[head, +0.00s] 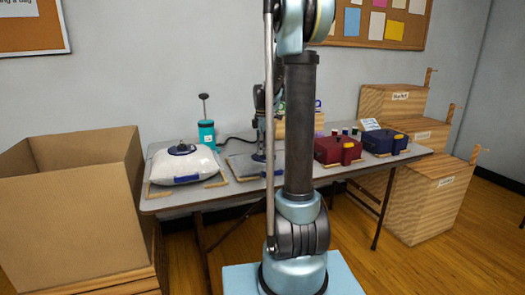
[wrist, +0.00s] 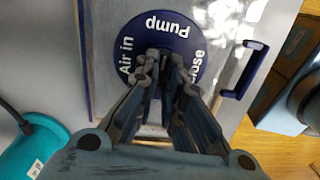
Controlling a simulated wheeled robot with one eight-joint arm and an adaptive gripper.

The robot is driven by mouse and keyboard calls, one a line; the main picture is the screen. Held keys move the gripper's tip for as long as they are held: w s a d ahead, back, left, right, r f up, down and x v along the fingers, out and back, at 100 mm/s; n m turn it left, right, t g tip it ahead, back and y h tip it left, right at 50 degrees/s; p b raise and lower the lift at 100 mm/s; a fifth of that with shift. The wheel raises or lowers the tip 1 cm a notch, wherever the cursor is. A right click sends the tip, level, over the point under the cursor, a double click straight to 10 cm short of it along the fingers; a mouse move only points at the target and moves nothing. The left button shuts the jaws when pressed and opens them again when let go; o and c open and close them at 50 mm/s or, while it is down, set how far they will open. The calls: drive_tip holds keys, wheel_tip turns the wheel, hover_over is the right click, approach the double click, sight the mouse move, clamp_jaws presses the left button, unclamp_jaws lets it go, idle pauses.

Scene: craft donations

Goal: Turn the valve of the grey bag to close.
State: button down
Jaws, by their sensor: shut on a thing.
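The grey bag (head: 241,166) lies flat on the table, partly hidden behind my arm. In the wrist view the grey bag (wrist: 105,55) fills the middle. It carries a round dark blue valve dial (wrist: 155,27) printed "Air in", "Pump" and "Close", the last partly covered by a finger. A blue handle (wrist: 243,70) is at the bag's right side. My gripper (wrist: 165,58) points down over the dial's centre and is shut on the valve's knob, which the fingers mostly hide. In the head view my gripper (head: 268,150) is low over the bag.
A white bag (head: 184,166) with a dark valve lies left of the grey one. A teal pump (head: 207,134) stands behind. Red (head: 334,149) and blue (head: 384,139) bags lie right. An open cardboard box (head: 75,215) stands at left; wooden crates (head: 430,195) at right.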

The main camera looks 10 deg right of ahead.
drive_tip(key=m, duration=0.8)
drive_tip(key=shift+w+m, duration=0.15)
drive_tip(key=shift+m, duration=0.25)
drive_tip(key=m, duration=0.4)
drive_tip(key=shift+d, duration=0.1)
drive_tip(key=shift+m, duration=2)
drive_tip(key=c, duration=1.7)
unclamp_jaws()
